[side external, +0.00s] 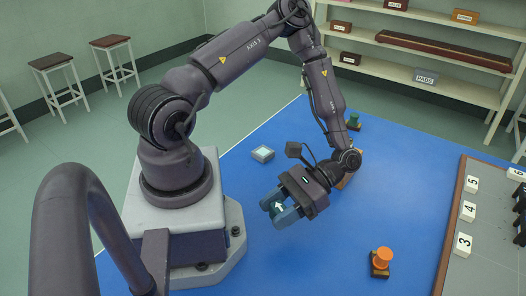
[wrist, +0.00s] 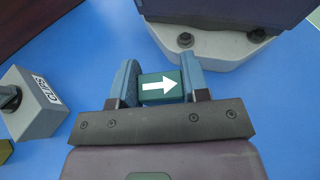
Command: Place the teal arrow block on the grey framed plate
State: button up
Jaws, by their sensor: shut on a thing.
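The teal arrow block (side external: 276,211) has a white arrow on its top and sits between the fingers of my gripper (side external: 283,212). In the wrist view the teal block (wrist: 160,98) is pinched between both blue-grey fingers of my gripper (wrist: 159,82), its arrow pointing right. My gripper is shut on it, over the blue surface; its exact height is hard to tell.
An orange cylinder on a brown base (side external: 381,262) stands at front right. A green-topped piece (side external: 353,121) stands at the back. A grey tray (side external: 452,215) with numbered white blocks is at right. A grey labelled block (wrist: 35,103) shows in the wrist view.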

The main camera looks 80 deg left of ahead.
jog(key=s+a+r+m+t+y, duration=0.2)
jog(key=s+a+r+m+y, duration=0.1)
jog(key=a+r+m+y, duration=0.5)
jog(key=s+a+r+m+t+y, duration=0.1)
jog(key=s+a+r+m+y, duration=0.4)
jog(key=a, duration=0.6)
send_over(261, 150)
jog(key=shift+y, duration=0.4)
jog(key=f, duration=1.3)
jog(key=shift+s+d+f, duration=0.2)
jog(key=shift+d+f, duration=0.15)
jog(key=shift+f, duration=0.05)
jog(key=shift+w+a+f, duration=0.1)
jog(key=shift+a+f, duration=0.05)
jog(key=shift+f, duration=0.1)
jog(key=shift+w+a+f, duration=0.1)
jog(key=shift+a+f, duration=0.05)
jog(key=shift+f, duration=1.55)
